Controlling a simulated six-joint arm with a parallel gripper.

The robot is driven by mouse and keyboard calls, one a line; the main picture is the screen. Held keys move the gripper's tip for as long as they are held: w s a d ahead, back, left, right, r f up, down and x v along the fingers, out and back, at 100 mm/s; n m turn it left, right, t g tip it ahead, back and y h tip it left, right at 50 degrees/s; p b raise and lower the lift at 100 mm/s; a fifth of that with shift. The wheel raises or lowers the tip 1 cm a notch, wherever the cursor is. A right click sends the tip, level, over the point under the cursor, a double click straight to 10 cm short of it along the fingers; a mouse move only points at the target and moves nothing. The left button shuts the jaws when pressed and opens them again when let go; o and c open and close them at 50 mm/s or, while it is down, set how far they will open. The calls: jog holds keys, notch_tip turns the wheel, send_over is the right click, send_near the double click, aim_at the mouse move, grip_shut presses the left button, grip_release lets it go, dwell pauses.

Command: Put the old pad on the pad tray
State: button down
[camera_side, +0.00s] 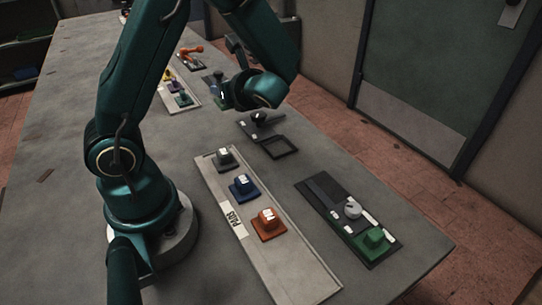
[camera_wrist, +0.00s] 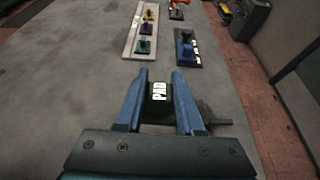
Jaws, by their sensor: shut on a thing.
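My gripper (camera_wrist: 160,95) is shut on a dark green block labelled PAD (camera_wrist: 160,90), which sits between its two blue fingers. In the side view, my gripper (camera_side: 228,97) is mostly hidden by my wrist, near the middle of the table, and its height above the table is hard to tell. The pad tray (camera_side: 305,275) is a long pale tray marked PADS at the front. It holds a grey pad (camera_side: 224,159), a blue pad (camera_side: 242,186) and an orange pad (camera_side: 269,223). Its front part is bare. My gripper is well behind this tray.
A black fixture (camera_side: 325,190) carries a green block and a round knob at front right. A dark open frame (camera_side: 281,148) lies between it and my gripper. Farther back stand a second pale tray (camera_wrist: 134,38) with several coloured blocks and a dark plate (camera_wrist: 188,60) with a blue part.

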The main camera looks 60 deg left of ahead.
jog(key=shift+f, duration=0.1)
send_over(276, 146)
notch_tip(276, 146, down, 7)
jog(key=shift+w+f, duration=0.1)
jog(key=shift+f, duration=1.7)
jog(key=c, duration=0.5)
grip_release()
